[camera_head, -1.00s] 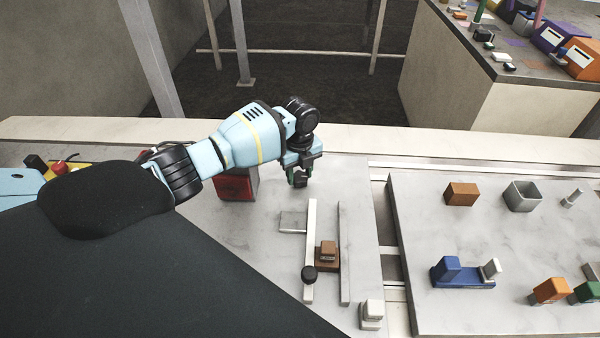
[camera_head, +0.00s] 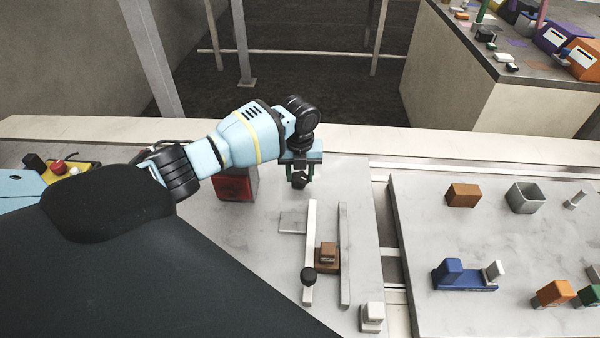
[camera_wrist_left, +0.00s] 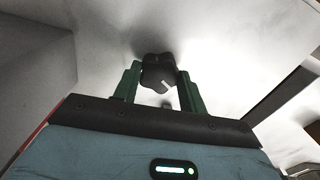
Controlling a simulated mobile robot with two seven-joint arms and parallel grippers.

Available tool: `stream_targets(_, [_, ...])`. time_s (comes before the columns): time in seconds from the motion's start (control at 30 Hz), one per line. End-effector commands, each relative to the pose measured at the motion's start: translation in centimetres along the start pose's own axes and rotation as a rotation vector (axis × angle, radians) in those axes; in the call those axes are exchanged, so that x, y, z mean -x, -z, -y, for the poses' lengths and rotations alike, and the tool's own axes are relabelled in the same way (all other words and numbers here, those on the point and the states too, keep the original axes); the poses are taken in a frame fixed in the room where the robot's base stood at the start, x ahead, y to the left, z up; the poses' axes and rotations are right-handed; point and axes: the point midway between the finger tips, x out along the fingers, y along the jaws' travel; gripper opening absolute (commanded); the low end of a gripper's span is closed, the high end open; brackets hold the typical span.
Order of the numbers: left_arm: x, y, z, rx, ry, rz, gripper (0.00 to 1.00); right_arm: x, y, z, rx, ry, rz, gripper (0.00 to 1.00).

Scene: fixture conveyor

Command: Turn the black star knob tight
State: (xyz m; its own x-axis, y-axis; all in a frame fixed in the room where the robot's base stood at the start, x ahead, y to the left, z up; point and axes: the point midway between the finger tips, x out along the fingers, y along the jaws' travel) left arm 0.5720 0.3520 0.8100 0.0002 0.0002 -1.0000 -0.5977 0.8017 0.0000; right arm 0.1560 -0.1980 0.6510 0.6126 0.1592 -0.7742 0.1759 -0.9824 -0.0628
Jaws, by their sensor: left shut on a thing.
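The black star knob (camera_head: 300,182) stands on the pale marble-look plate, near its back edge. My left gripper (camera_head: 299,176) comes down over it with its two green fingers on either side and is shut on it. In the left wrist view the knob (camera_wrist_left: 158,72) sits between the green fingertips, dark and lobed, with a short white mark on it. The knob's underside is hidden. My right gripper is in neither view.
A red box (camera_head: 236,186) stands just left of the gripper. A second plate (camera_head: 420,225) with several parts lies to the right.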

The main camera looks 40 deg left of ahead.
Motion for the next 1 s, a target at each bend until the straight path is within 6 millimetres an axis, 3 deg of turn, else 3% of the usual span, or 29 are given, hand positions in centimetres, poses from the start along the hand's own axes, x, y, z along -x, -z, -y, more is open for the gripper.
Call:
stream_targets(0.27, [-0.1,0.1,0.0,-0.004,-0.002,-0.001,0.19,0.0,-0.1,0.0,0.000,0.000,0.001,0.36])
stream_targets(0.3, [-0.1,0.1,0.0,-0.004,-0.002,-0.001,0.45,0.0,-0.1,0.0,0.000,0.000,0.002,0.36])
stream_targets(0.43, [-0.1,0.1,0.0,-0.003,-0.001,-0.001,0.62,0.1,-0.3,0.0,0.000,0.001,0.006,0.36])
stream_targets(0.77, [0.2,0.0,0.0,-0.002,0.000,0.000,0.63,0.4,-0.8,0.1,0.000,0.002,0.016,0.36])
stream_targets(1.0, [3.5,-0.1,0.1,-0.003,0.003,0.004,0.63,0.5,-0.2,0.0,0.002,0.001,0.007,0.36])
